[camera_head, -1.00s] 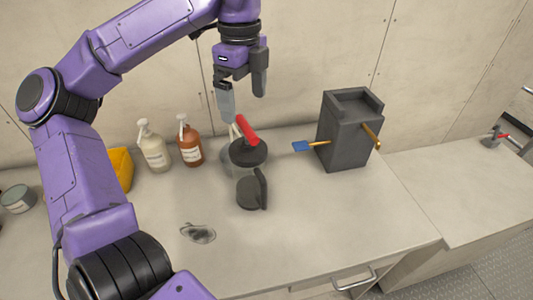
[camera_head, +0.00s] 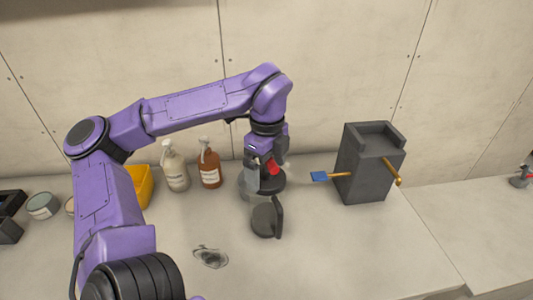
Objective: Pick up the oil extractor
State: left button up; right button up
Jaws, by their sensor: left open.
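The likely oil extractor (camera_head: 273,186) stands on the counter near the middle, with a dark round top, a grey body and a red handle. My left gripper (camera_head: 268,174) points down at it, with its open fingers at the red handle. The fingers and wrist hide part of the handle and top. I cannot tell whether the fingers touch it. My right gripper is out of view.
A dark grey mug-like object (camera_head: 263,221) stands just in front. A dark grey block (camera_head: 362,180) with tools sticking out stands to the right. A white bottle (camera_head: 175,169), a brown bottle (camera_head: 209,166) and a yellow container (camera_head: 143,184) stand left. The front right counter is clear.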

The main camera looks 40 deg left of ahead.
pick_arm(q)
jog(key=c, duration=1.7)
jog(key=shift+r, duration=0.1)
